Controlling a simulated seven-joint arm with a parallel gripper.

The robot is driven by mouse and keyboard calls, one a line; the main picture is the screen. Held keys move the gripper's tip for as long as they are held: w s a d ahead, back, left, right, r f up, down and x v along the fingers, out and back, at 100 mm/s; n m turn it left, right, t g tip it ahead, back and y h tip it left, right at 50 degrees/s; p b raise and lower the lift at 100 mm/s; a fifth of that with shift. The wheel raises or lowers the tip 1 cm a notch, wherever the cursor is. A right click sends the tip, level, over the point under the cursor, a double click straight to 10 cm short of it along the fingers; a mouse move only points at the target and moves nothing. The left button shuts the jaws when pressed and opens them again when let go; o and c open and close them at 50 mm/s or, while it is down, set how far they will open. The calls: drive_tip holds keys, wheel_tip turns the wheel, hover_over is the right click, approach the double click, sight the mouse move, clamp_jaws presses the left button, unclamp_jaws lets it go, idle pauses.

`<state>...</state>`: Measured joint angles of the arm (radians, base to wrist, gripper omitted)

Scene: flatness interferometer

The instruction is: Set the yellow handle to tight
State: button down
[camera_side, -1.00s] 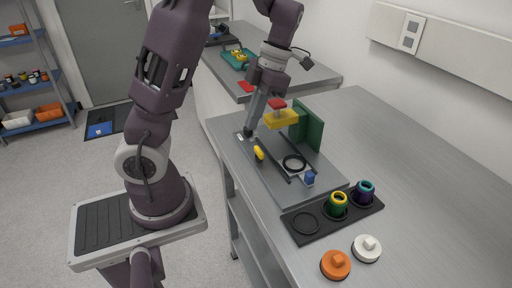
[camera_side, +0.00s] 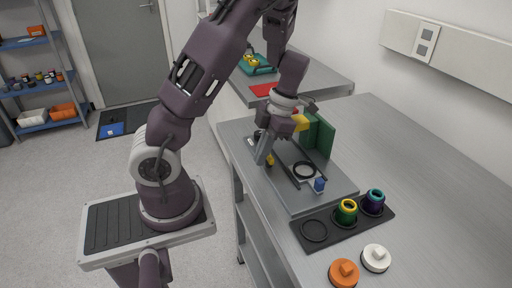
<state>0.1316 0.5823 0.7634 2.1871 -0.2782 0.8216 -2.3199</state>
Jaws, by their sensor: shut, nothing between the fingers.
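The yellow handle (camera_side: 270,160) is a small yellow piece on the left side of the grey instrument base plate (camera_side: 292,205). My gripper (camera_side: 261,162) points down beside it, just to its left in the picture, with its fingers together and empty. The fingers cover part of the handle, and I cannot tell whether they touch it. Behind my wrist a yellow block (camera_side: 301,123) of the instrument shows partly, in front of a green upright plate (camera_side: 325,135). A black ring (camera_side: 304,170) lies on the base between dark rails.
A blue block (camera_side: 319,185) stands at the rail end. A black tray (camera_side: 330,230) holds a green-and-yellow cup (camera_side: 346,211) and a purple-and-teal cup (camera_side: 373,202). Orange (camera_side: 344,272) and white (camera_side: 376,257) knobbed discs sit in front. The bench to the right is clear.

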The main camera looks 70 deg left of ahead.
sight(271, 159)
drive_tip(key=shift+w, duration=0.7)
drive_tip(key=shift+w+d+n+h, duration=0.1)
drive_tip(key=shift+n+h, duration=0.2)
drive_tip(key=shift+n, duration=1.3)
drive_tip(key=shift+w+d, duration=0.15)
drive_tip(key=shift+w, duration=0.5)
drive_tip(key=shift+h, duration=0.3)
drive_tip(key=shift+w+a+n+t+h, duration=0.1)
drive_tip(key=shift+w+n+t+h, duration=0.15)
drive_tip(key=shift+n, duration=0.8)
drive_tip(key=shift+w+a+n+t+h, duration=0.15)
drive_tip(key=shift+w+n+h, duration=0.1)
drive_tip(key=shift+n, duration=0.8)
